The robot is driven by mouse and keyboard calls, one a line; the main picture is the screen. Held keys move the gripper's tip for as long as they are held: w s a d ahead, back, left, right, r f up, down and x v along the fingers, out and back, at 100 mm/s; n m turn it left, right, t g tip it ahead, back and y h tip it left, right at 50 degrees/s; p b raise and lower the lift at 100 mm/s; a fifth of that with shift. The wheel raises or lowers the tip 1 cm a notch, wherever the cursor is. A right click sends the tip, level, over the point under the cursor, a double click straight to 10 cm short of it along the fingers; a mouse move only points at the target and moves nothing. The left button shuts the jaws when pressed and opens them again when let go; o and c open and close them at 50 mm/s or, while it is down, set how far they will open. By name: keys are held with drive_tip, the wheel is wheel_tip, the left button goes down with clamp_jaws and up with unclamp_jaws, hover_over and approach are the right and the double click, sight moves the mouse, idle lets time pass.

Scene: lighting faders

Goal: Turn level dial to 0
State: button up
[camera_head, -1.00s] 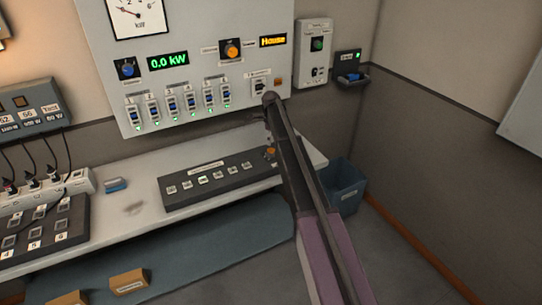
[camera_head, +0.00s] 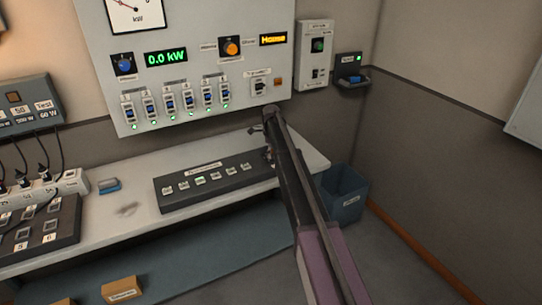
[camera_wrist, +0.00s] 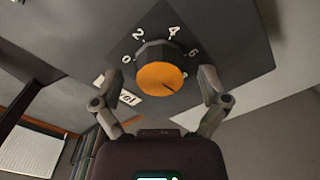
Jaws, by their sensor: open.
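The level dial (camera_wrist: 162,68) is a dark knob with an orange face, set on a dark panel with the marks 0, 2, 4 and 6 around it. A short dark pointer line on its face points to the lower right, away from the 0. My gripper (camera_wrist: 158,78) is open, with one finger on each side of the dial in the wrist view. I cannot tell whether either finger touches it. In the head view my gripper (camera_head: 268,154) is at the right end of the dark fader console (camera_head: 215,190), and the dial is hidden there.
The console lies on a white bench (camera_head: 130,225) under a grey wall panel (camera_head: 185,45) with switches, knobs and displays. A blue object (camera_head: 108,185) lies on the bench. A blue bin (camera_head: 343,195) stands to the right. The floor at right is clear.

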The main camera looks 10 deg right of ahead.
drive_tip(key=shift+f, duration=0.15)
drive_tip(key=c, duration=1.2)
drive_tip(key=shift+o, duration=0.2)
